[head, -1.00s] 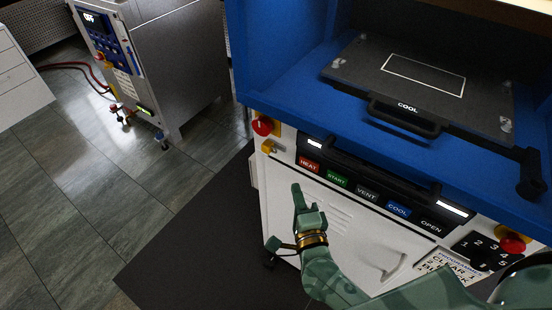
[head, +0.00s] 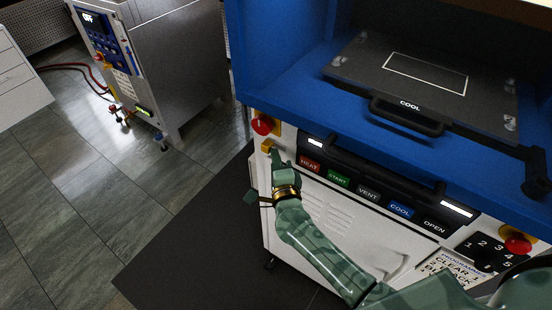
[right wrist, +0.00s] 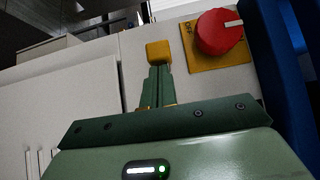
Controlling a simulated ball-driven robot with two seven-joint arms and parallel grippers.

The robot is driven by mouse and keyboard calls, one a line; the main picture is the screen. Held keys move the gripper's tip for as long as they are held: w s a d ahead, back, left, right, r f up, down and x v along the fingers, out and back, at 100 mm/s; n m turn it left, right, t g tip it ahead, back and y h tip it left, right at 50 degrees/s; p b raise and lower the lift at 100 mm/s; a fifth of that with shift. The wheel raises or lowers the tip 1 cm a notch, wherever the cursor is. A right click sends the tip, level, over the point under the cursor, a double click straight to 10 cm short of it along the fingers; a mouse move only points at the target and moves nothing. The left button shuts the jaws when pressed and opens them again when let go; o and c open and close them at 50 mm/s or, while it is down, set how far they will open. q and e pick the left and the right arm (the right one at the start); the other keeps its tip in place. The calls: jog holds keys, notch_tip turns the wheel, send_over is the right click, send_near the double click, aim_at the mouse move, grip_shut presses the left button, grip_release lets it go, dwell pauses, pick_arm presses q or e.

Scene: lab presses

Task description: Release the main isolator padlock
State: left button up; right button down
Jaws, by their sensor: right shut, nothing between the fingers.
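The padlock (head: 267,147) is a small yellow block on the white press front, just below the red isolator knob (head: 262,125). My right gripper (head: 276,157) is shut and empty, its fingertips at the padlock's right side and partly covering that spot. In the right wrist view the yellow padlock (right wrist: 158,53) sits right beyond the tips of the shut fingers (right wrist: 160,76); whether they touch it I cannot tell. The red knob (right wrist: 219,32) on its yellow plate (right wrist: 240,58) is to the right there. My left gripper is not in view.
A black bar with HEAT, START, VENT, COOL and OPEN buttons (head: 366,191) runs right of the padlock. The blue press frame (head: 300,90) overhangs above, with a dark COOL platen (head: 345,70). Another red knob (head: 517,245) is at right.

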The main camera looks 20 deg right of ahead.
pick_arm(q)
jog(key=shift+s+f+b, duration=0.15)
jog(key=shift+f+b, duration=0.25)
pick_arm(e)
jog(key=w+a, duration=0.2)
jog(key=w, duration=0.1)
jog(key=shift+w+a+r, duration=0.1)
jog(key=shift+w+a, duration=0.1)
jog(key=shift+a, duration=0.15)
